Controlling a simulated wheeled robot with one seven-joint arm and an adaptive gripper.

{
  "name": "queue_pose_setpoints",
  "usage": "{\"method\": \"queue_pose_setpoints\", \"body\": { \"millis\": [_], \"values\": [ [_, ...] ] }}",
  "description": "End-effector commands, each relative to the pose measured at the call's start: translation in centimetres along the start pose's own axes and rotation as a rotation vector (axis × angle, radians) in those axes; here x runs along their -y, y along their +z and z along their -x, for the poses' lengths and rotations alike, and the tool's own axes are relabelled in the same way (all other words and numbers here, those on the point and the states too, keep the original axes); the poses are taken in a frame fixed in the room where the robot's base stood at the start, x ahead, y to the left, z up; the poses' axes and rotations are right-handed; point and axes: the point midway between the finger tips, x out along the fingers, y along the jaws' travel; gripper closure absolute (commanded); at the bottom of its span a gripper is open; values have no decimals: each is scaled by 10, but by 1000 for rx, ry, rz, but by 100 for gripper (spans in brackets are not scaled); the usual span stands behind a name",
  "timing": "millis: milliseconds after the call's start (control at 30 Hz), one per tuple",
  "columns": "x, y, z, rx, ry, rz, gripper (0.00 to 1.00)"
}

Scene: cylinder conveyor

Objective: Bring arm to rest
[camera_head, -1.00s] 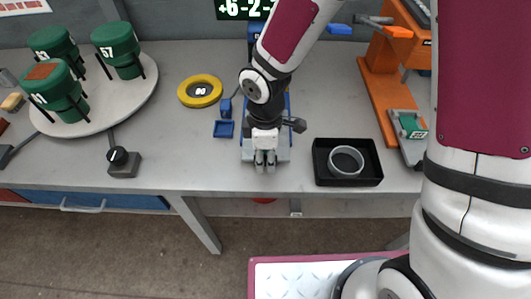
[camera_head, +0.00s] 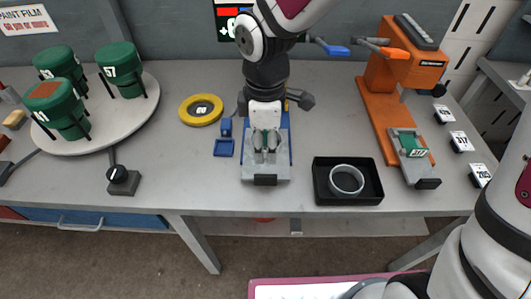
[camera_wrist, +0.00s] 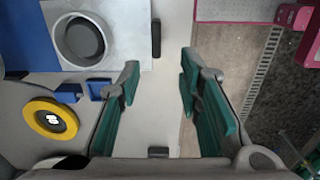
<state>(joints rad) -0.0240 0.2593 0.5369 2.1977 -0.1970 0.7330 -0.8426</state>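My gripper (camera_head: 266,143) hangs in front of the blue fixture with a metal plate (camera_head: 265,170) at the middle of the bench in the head view. In the wrist view my gripper (camera_wrist: 158,95) has its two teal-padded fingers wide apart, with nothing between them. A grey ring with a dark centre (camera_wrist: 82,40) sits on the metal plate in the wrist view, apart from the fingers. In the head view my gripper hides that part of the plate.
A black tray (camera_head: 321,190) holding a grey ring (camera_head: 346,180) stands to the right. An orange machine (camera_head: 382,110) stands beyond it. A yellow ring (camera_head: 201,110) and a round board (camera_head: 145,98) with green containers (camera_head: 119,69) lie left.

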Motion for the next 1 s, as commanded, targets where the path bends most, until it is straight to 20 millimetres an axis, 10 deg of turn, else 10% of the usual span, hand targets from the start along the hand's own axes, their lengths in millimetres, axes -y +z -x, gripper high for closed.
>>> {"method": "queue_pose_setpoints", "body": {
  "millis": [667,1000],
  "values": [
    [0,6,9,6,14,-29,68],
    [16,87,84,21,184,-526,68]
  ]
}}
